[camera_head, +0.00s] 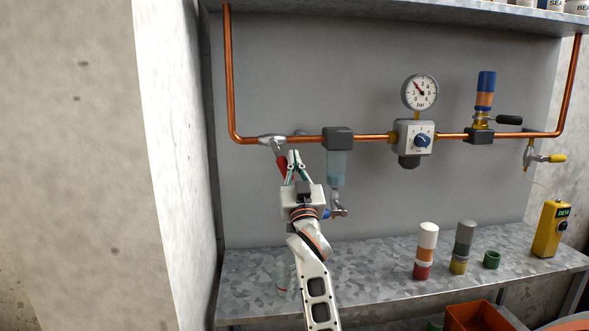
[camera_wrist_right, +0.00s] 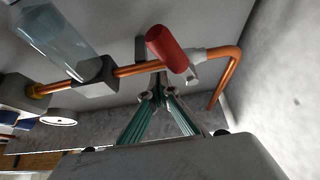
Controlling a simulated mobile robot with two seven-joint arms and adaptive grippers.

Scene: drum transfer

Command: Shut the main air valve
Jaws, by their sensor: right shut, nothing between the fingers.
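The main air valve (camera_head: 272,140) sits on the left part of the copper pipe. Its red lever handle (camera_head: 283,165) hangs down from it, tilted slightly right, and its lower end is partly hidden behind my gripper. My right gripper (camera_head: 293,155) is shut and empty, with its fingertips just right of the handle. In the right wrist view the fingertips (camera_wrist_right: 155,90) meet below the red handle (camera_wrist_right: 168,48). The valve body (camera_wrist_right: 200,59) shows beside it. I cannot tell whether the fingers touch the handle. My left gripper is not in view.
Right of the valve along the pipe (camera_head: 300,138) are a filter with a clear bowl (camera_head: 336,168), a regulator (camera_head: 414,135) with a gauge (camera_head: 420,92), and a black-levered valve (camera_head: 508,120). The bench (camera_head: 375,262) below holds coloured cylinders (camera_head: 425,250) and a yellow device (camera_head: 551,230).

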